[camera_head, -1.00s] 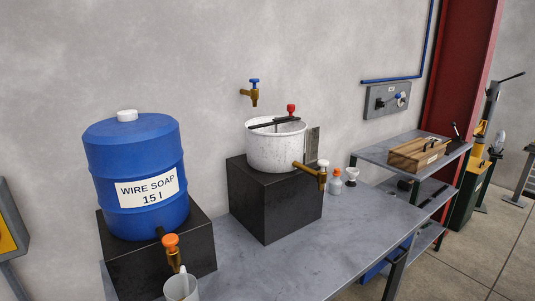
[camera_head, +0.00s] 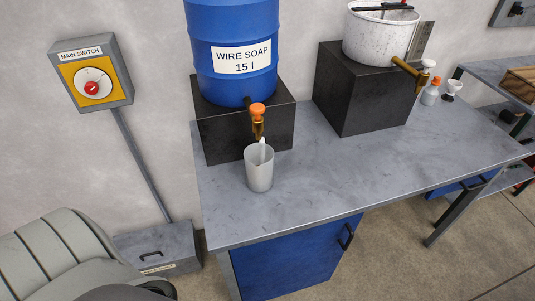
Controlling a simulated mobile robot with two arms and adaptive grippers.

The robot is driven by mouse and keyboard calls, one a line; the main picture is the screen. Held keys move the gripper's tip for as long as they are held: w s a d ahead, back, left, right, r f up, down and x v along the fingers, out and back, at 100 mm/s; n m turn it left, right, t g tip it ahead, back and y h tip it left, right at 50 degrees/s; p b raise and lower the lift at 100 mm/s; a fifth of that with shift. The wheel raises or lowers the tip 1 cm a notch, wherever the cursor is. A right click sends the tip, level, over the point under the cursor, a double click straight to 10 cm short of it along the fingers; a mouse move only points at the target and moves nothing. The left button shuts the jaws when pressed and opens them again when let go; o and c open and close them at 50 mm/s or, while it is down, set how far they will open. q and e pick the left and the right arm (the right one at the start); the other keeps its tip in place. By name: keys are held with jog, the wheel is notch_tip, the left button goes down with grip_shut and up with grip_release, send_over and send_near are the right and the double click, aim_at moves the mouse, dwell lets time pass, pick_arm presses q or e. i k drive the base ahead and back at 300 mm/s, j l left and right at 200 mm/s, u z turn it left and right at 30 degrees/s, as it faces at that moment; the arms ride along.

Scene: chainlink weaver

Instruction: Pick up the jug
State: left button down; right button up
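The jug (camera_head: 259,172) is a pale, translucent upright vessel on the grey workbench (camera_head: 320,190). It stands in front of a black block, below the orange-knobbed brass tap (camera_head: 257,118) of the blue soap barrel (camera_head: 235,50). A white piece shows at the jug's mouth, just under the tap; I cannot tell whether it belongs to the jug. Neither of my grippers is in view.
A white speckled pot (camera_head: 380,38) with a brass tap sits on a second black block (camera_head: 362,90). Small bottles (camera_head: 430,94) stand to its right. A main switch box (camera_head: 91,74) hangs on the left wall. The bench front around the jug is clear.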

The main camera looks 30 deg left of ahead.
aim_at(259, 158)
jog(key=i+l+u, duration=0.15)
jog(key=u, duration=0.3)
jog(key=i+l+u, duration=0.1)
jog(key=l+u, duration=0.15)
jog(key=u, duration=0.25)
jog(key=l+u, duration=0.3)
jog(key=u, duration=0.15)
jog(key=i, duration=0.05)
